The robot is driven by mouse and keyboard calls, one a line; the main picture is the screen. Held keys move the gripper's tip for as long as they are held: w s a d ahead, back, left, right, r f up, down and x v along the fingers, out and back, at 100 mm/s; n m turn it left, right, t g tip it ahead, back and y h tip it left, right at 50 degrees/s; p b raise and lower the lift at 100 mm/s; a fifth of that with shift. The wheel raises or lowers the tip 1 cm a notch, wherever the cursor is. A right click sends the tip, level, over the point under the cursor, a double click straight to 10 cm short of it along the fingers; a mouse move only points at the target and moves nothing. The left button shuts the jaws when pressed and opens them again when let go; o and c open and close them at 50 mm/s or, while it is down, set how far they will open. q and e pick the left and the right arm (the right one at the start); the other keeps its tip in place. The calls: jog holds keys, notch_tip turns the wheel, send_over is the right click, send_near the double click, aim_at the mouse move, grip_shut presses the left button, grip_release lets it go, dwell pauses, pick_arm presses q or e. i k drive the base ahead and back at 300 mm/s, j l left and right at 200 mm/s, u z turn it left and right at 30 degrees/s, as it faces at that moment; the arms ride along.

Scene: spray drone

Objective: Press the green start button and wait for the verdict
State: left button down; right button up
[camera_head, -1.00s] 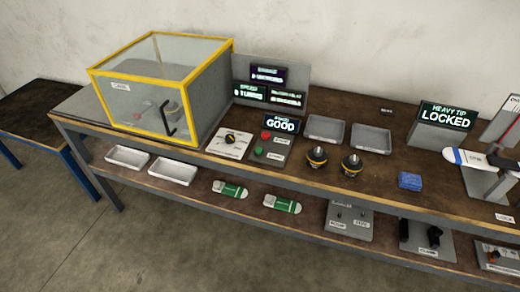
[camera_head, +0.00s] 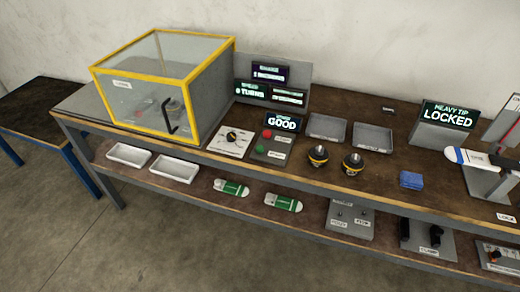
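The green button (camera_head: 260,149) sits on a small grey panel (camera_head: 273,156) on the workbench, below and left of a red button (camera_head: 267,134). A small display (camera_head: 283,123) behind the panel reads GOOD. A clear box with a yellow frame (camera_head: 163,85) stands to the left, and its front appears closed with a black handle. A rotary knob (camera_head: 232,136) on a light plate lies between the box and the button panel. Neither of my grippers is in view, and nothing touches the button.
Two grey trays (camera_head: 326,128) and two dark round parts with yellow rings (camera_head: 317,155) lie to the right, with a blue block (camera_head: 411,180). A display (camera_head: 449,115) reads LOCKED. The lower shelf holds white trays (camera_head: 174,169) and green-white parts (camera_head: 283,203).

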aim_at(259, 148)
jog(key=i+l+u, duration=0.15)
jog(key=l, duration=0.2)
jog(key=i+l+u, duration=0.15)
jog(key=l, duration=0.25)
jog(key=i+l+u, duration=0.15)
jog(key=l, duration=0.25)
jog(key=i+l+u, duration=0.15)
jog(key=l, duration=0.25)
jog(key=i+l+u, duration=0.15)
jog(key=l, duration=0.25)
jog(key=k, duration=0.05)
